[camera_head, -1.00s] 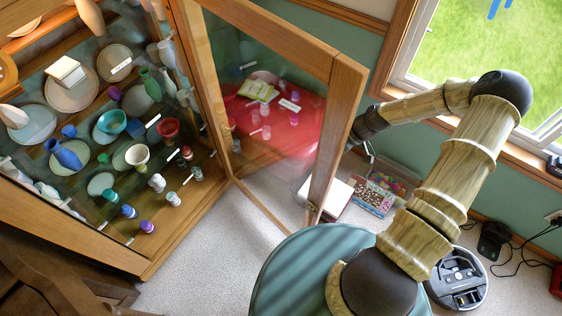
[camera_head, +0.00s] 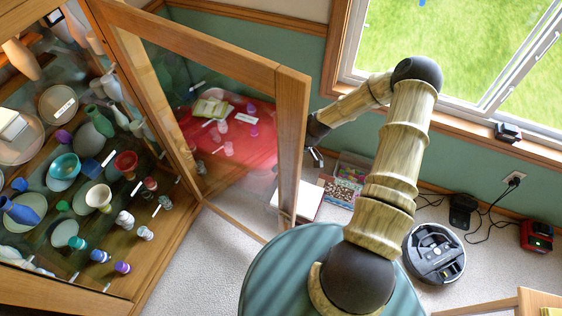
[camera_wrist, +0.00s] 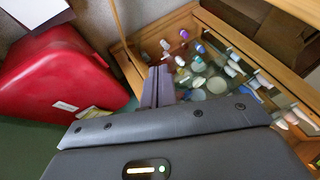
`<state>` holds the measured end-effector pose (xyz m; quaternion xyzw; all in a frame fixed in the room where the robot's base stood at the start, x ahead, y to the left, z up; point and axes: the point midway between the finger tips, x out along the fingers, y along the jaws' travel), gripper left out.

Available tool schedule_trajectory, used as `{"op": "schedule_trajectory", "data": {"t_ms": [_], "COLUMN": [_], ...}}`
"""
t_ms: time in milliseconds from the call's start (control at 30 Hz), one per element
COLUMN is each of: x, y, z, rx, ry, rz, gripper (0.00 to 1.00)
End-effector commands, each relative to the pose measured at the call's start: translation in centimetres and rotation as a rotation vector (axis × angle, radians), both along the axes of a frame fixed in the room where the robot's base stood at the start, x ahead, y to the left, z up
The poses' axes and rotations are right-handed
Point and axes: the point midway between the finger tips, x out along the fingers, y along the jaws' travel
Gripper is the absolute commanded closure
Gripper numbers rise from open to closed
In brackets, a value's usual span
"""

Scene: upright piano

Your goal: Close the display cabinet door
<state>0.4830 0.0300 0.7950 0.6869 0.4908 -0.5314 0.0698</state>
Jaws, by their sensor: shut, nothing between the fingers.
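The display cabinet (camera_head: 165,245) stands at the left in the head view, its shelves full of small pottery. Its glass door (camera_head: 290,150) with a wooden frame stands wide open, swung out to the right of the cabinet. In the wrist view, my gripper's fingers (camera_wrist: 158,87) are together and empty, pointing toward the cabinet interior (camera_wrist: 200,65). A thin wooden strip, probably the door frame (camera_wrist: 118,28), shows at the upper left.
A robot vacuum (camera_head: 435,254), cables and a red device (camera_head: 537,236) lie at right. A window is behind.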

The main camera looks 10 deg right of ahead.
Motion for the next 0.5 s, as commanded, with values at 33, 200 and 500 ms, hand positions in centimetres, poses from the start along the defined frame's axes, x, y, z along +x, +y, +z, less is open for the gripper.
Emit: {"op": "schedule_trajectory", "data": {"t_ms": [33,200,500], "x": [-0.2,-0.3,-2.2], "y": [0.7,2.5,5.6], "z": [-0.7,-3.1,-4.6], "rx": [0.002,0.001,0.0], "ry": [0.003,0.003,0.003], "rz": [0.002,0.003,0.0], "gripper": [1.0,1.0,1.0]}}
